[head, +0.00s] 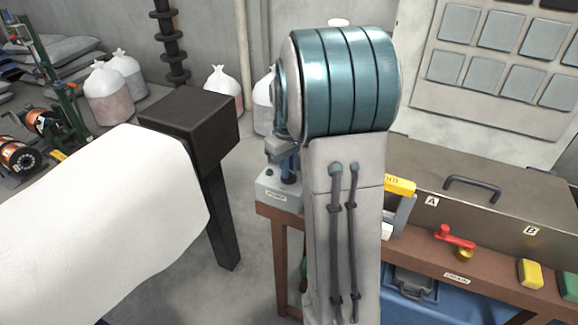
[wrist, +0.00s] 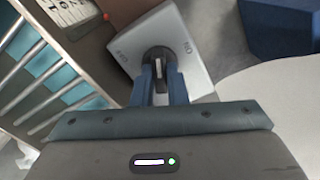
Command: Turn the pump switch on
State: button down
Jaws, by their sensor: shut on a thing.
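The pump switch is a light grey box (head: 277,192) at the left end of the brown bench in the head view. In the wrist view its top plate (wrist: 186,27) has an OFF mark on the left and an ON mark on the right. Its dark knob (wrist: 158,58) stands between these marks. My gripper (wrist: 162,75) points down at the plate, with its blue fingers shut on the knob from both sides. In the head view my gripper (head: 290,168) is partly hidden by my arm. I cannot tell exactly which mark the knob points to.
A brown case (head: 490,200) with marks A and B stands on the bench to the right. A red-handled valve (head: 455,238) and a yellow block (head: 530,273) are near the bench front. A dark post (head: 190,120) stands to the left.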

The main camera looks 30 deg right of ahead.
jog(key=m, duration=0.6)
jog(key=shift+w+r+m, duration=0.1)
jog(key=shift+m, duration=0.2)
jog(key=m+p, duration=0.1)
jog(key=m, duration=0.5)
jog(key=shift+m, duration=0.3)
jog(key=c, duration=1.4)
grip_release()
jog(key=shift+c, duration=0.2)
notch_tip(320, 180, up, 14)
jog(key=s+a+f+n+t, duration=0.1)
jog(key=s+a+f+n, duration=0.3)
jog(key=s+a, duration=0.3)
jog(key=s+a+f+n+t, duration=0.2)
jog(key=s+a+f+n, duration=0.2)
jog(key=s, duration=0.8)
jog(key=a+n, duration=0.2)
jog(key=shift+s+a+n, duration=0.2)
jog(key=shift+a+n, duration=0.1)
jog(key=shift+a, duration=0.1)
